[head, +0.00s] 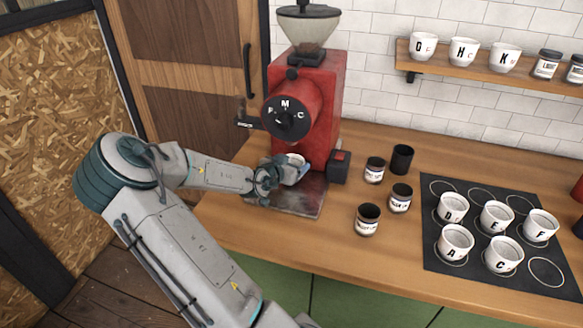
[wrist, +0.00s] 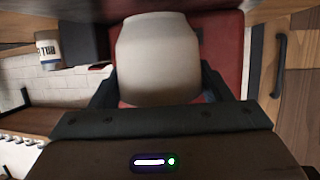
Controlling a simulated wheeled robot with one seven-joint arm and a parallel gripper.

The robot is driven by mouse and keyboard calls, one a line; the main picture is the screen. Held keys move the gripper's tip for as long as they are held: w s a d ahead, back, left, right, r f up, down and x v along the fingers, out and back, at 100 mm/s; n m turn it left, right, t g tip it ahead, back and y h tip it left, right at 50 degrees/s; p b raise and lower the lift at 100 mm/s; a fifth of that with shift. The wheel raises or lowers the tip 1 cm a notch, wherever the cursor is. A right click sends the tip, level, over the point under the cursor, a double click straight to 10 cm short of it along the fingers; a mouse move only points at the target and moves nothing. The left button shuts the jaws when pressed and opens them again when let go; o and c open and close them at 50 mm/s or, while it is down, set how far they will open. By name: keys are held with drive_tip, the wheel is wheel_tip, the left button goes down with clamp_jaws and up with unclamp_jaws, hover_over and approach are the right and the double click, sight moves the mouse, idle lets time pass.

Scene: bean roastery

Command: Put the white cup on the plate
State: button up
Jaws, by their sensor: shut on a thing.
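A plain white cup (wrist: 158,58) fills the middle of the wrist view, between the dark fingers of my gripper (wrist: 158,90). My gripper is shut on it. In the head view my gripper (head: 297,172) is just in front of the red grinder, and a small white part of the cup (head: 296,159) shows there; the rest is hidden by the gripper. A flat metal plate (head: 305,203) lies on the counter at the grinder's foot, below and around my gripper. I cannot tell whether the cup touches it.
The red grinder (head: 318,85) stands close behind my gripper. Dark jars and a black cup (head: 402,159) stand to the right. A black mat (head: 440,262) holds several lettered white cups. A wall shelf (head: 480,72) carries more cups and jars.

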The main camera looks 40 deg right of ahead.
drive_tip(key=shift+f, duration=0.8)
drive_tip(key=shift+f, duration=0.1)
drive_tip(key=o, duration=1.2)
drive_tip(key=shift+a, duration=0.15)
drive_tip(key=v, duration=1.1)
drive_tip(key=shift+s+a+r, duration=0.15)
drive_tip(key=shift+a+r, duration=0.1)
drive_tip(key=shift+a, duration=0.05)
